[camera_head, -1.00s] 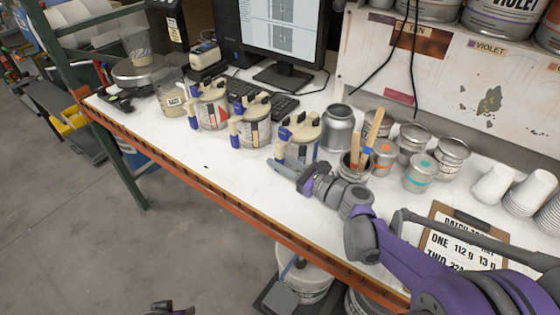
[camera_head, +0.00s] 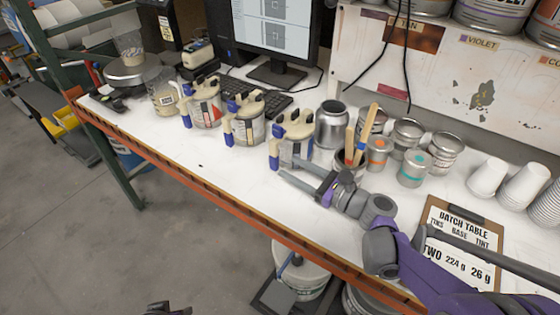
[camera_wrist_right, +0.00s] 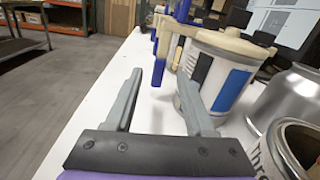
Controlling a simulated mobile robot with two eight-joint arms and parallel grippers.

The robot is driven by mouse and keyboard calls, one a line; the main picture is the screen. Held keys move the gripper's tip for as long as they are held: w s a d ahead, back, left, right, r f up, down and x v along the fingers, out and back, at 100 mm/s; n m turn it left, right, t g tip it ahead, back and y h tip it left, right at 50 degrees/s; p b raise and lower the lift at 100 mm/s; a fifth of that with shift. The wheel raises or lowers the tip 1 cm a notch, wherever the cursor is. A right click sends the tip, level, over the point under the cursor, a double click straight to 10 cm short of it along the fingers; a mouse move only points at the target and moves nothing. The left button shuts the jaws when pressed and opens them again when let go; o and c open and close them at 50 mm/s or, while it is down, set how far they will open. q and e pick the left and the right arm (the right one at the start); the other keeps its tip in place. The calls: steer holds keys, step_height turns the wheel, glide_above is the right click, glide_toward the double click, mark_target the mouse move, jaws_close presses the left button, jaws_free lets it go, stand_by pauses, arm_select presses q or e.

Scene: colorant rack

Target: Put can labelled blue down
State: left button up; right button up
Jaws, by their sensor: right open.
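The can with the blue label (camera_head: 297,150) stands upright on the white bench top, with a cream lid and a blue-tipped handle. In the right wrist view the blue-label can (camera_wrist_right: 228,72) shows a blue and a black patch on its white side. My right gripper (camera_head: 288,168) is open just in front of this can. A dark piece at the bottom edge, probably my left gripper (camera_head: 168,308), shows too little to judge.
Two similar lidded cans (camera_head: 244,120) stand to the left. A bare metal can (camera_head: 332,125) and a tin with stir sticks (camera_head: 349,164) stand close to the right gripper. Small tins, paper cups (camera_head: 487,177) and a clipboard (camera_head: 459,250) lie further right. The bench's front strip is clear.

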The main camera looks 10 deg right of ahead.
steer(key=v, duration=0.5)
steer(key=shift+s+d, duration=0.1)
steer(key=shift+s, duration=0.1)
stand_by(0.3)
